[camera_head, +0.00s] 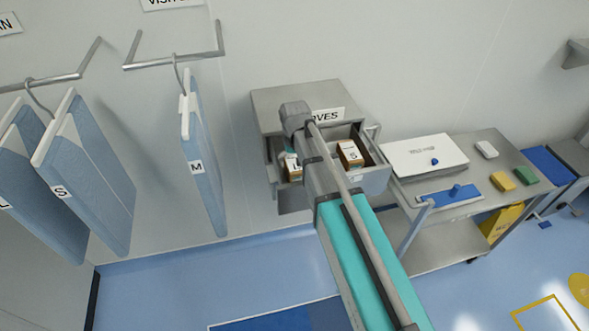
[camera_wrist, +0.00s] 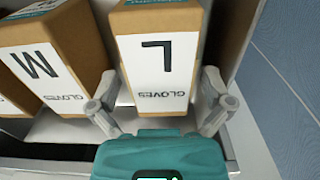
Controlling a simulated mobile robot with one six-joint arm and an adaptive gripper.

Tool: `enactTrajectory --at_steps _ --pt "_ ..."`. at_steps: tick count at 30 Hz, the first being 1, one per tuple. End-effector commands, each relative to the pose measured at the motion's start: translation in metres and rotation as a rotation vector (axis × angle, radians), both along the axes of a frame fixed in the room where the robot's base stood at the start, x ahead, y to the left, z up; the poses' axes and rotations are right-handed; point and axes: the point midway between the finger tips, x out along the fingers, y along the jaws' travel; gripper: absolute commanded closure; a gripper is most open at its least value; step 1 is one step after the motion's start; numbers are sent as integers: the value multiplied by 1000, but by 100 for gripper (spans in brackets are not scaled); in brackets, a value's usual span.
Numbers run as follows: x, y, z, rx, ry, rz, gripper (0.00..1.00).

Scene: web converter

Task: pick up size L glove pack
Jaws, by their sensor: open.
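The size L glove pack (camera_wrist: 158,62) is a brown box with a white label, seen upside down in the wrist view. It stands in a drawer. My gripper (camera_wrist: 158,104) is open, with one finger near each side of the L pack's near end. I cannot tell whether the fingers touch it. The size M glove pack (camera_wrist: 48,58) stands close to the left of it, beside the left finger. In the head view my arm covers the middle of the drawer, and my fingers are hidden.
The open glove drawer (camera_head: 372,182) also holds an S pack (camera_head: 350,153) and a partly hidden box (camera_head: 292,166). A steel table (camera_head: 497,150) with a white box (camera_head: 422,153) stands to the right. Blue garments (camera_head: 203,150) hang at the left.

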Motion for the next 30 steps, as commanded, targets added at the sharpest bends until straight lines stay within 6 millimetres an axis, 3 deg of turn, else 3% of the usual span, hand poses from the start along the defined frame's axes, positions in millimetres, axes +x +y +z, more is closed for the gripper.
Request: enactTrajectory --at_steps 8,18,20,30 --pt "0 0 0 0 0 0 0" --pt "0 0 0 0 0 0 63" --pt "0 0 0 0 0 0 72" --pt "0 1 2 0 0 1 72"
